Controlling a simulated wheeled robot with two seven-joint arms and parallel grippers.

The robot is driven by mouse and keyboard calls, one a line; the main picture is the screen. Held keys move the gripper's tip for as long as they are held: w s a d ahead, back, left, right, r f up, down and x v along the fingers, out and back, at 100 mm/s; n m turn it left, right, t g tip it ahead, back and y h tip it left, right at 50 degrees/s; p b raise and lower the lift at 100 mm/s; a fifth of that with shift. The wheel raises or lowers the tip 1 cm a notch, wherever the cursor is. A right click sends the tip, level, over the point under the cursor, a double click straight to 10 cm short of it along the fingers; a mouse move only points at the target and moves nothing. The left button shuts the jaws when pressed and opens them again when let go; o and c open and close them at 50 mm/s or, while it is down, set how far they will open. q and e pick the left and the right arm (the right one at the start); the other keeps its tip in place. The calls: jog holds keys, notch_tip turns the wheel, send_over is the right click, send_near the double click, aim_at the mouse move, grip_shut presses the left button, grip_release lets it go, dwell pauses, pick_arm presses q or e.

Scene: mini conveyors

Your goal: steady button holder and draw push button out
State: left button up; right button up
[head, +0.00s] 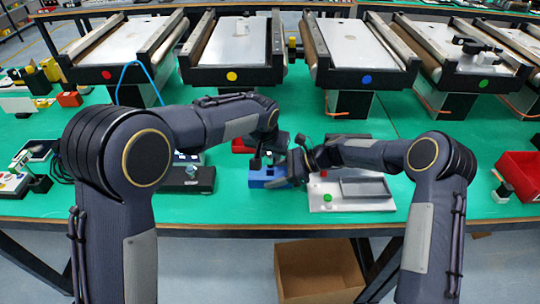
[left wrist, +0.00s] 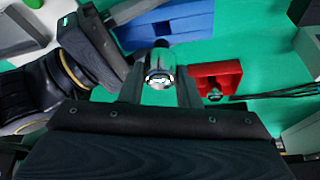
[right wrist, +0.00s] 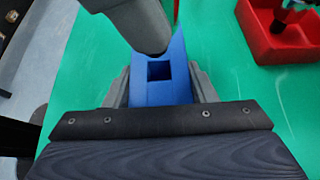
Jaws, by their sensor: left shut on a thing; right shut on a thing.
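The blue button holder (head: 264,179) lies on the green table in the middle of the head view. My right gripper (right wrist: 163,92) is shut around its sides; an empty square opening shows in its top. My left gripper (left wrist: 160,92) is shut on the push button (left wrist: 160,79), which has a round silver-rimmed face and a dark body. The blue holder also shows beyond it in the left wrist view (left wrist: 190,27). A grey part of my left gripper covers the holder's far end in the right wrist view. Whether the button's lower end is clear of the holder is hidden.
A red holder (left wrist: 229,74) with a small dark part in it stands close by. A grey plate with a tray (head: 365,203) lies to the right, a dark box (head: 190,181) to the left. Several mini conveyors stand behind. The table's front edge is near.

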pick_arm(q)
jog(key=shift+r, duration=0.1)
pick_arm(e)
jog(key=shift+d+f, duration=0.1)
jog(key=shift+f, duration=0.05)
jog(key=o, duration=0.8)
jog(key=shift+o, duration=0.2)
jog(key=v, duration=1.2)
pick_arm(q)
jog(key=shift+s, duration=0.1)
pick_arm(e)
jog(key=shift+s, duration=0.1)
